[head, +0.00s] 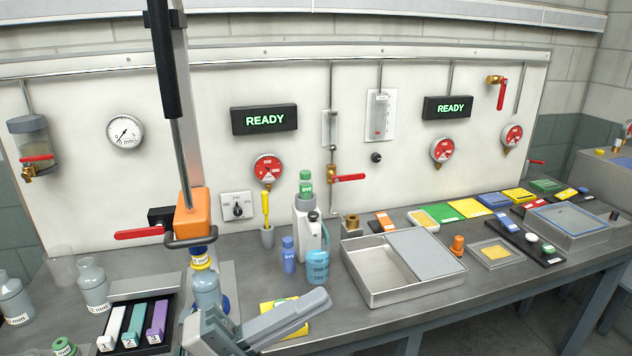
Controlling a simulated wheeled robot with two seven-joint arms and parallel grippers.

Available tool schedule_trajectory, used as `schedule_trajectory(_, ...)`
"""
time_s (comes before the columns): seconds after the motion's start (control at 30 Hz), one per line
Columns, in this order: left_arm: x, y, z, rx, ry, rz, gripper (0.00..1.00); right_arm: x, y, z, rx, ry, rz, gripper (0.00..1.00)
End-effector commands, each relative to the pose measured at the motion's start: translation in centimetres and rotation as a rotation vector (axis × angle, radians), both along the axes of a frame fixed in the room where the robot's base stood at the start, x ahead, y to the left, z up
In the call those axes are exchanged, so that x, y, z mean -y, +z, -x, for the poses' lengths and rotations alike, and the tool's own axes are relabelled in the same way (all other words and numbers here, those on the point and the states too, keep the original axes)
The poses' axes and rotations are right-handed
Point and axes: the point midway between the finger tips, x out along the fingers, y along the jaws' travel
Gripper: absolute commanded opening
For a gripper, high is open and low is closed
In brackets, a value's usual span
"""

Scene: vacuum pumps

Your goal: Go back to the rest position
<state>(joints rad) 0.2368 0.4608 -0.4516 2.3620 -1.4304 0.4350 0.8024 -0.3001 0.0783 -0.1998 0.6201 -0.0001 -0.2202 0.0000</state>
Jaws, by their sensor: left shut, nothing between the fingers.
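My left gripper (316,300) is at the bottom centre of the head view, grey, with its fingers shut and empty. It is above the front part of the grey bench (385,318), to the right of a clear bottle (207,288). A yellow item (284,306) lies partly hidden behind it. I cannot tell whether the gripper touches that item. My right gripper is not in view.
An orange block (193,215) with a tall black-sleeved rod (163,60) stands close left. A black rack (130,345) is at lower left.

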Motion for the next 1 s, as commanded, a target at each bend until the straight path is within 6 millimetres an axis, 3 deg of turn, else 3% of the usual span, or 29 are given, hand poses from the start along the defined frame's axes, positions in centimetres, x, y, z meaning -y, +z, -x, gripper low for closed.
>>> schedule_trajectory(0.17, -5.5, 1.8, -2.8, -0.174, 0.176, 0.339, 0.0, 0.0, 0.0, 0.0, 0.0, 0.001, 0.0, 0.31)
schedule_trajectory(0.27, -9.4, 0.8, -4.9, -0.3, 0.306, 0.494, 0.0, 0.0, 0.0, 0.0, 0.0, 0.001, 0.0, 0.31)
schedule_trajectory(0.37, -13.4, -2.0, -6.7, -0.446, 0.451, 0.621, 0.0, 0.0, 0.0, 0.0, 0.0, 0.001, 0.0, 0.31)
schedule_trajectory(0.5, -18.4, -8.3, -8.1, -0.685, 0.668, 0.744, 0.0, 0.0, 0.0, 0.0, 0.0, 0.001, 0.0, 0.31)
schedule_trajectory(0.67, -22.4, -17.6, -7.1, -0.987, 0.903, 0.798, 0.0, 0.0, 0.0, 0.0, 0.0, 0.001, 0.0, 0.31)
schedule_trajectory(0.87, -24.4, -28.9, -2.0, -1.37, 1.143, 0.751, 0.0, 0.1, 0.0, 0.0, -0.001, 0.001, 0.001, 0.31)
schedule_trajectory(1.0, -24.3, -35.4, 3.5, -1.635, 1.262, 0.661, 0.0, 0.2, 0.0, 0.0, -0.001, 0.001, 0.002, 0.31)
